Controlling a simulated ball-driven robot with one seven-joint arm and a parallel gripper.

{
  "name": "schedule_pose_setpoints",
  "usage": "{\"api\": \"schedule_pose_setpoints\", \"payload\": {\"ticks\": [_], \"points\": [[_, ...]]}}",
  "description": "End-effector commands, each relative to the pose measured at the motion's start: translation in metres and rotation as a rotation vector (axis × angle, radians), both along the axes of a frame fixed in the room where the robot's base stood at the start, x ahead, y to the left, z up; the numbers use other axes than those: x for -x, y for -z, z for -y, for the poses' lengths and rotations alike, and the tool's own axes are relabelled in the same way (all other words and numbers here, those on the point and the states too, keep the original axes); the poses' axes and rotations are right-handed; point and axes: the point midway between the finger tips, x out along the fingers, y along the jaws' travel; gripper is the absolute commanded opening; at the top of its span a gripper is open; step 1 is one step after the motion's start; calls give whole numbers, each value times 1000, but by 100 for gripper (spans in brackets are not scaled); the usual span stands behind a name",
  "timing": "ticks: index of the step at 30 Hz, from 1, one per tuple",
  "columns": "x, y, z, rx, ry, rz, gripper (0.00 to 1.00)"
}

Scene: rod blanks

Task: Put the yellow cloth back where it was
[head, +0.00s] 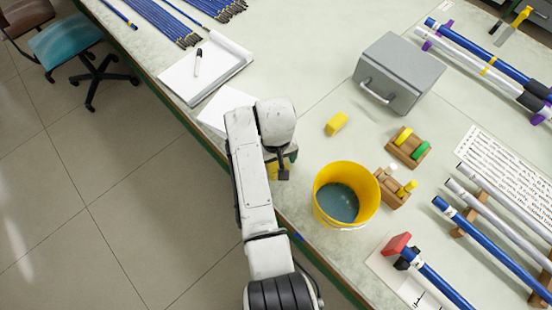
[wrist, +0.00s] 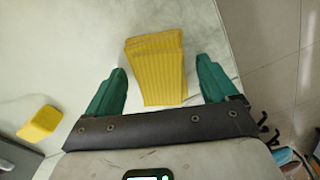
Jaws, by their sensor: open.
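The yellow cloth (wrist: 157,72) is folded and ribbed, and lies on the pale bench top near its edge in the wrist view. My gripper (wrist: 161,66) is open, with one green finger on each side of the cloth. A gap shows between the cloth and each finger, and I cannot tell their height difference. In the head view only a small yellow part of the cloth (head: 272,171) shows; my gripper (head: 281,165) and arm hide the rest.
A yellow bucket (head: 320,208) with blue-grey contents stands right of my gripper. A yellow block (head: 336,123), a grey box (head: 399,72) and a wooden holder (head: 409,148) lie beyond. White paper (head: 224,107) and a notebook (head: 206,72) lie up-left. The bench edge runs beside my arm.

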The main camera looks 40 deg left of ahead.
Motion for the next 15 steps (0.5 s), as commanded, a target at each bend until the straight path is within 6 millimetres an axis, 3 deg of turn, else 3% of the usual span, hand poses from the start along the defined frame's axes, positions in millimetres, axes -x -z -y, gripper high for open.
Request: {"api": "schedule_pose_setpoints", "payload": {"ticks": [7, 15], "points": [[-1, -14, -1, -2, 0, 2, 86], [-1, -68, -1, -5, 0, 4, 86]]}}
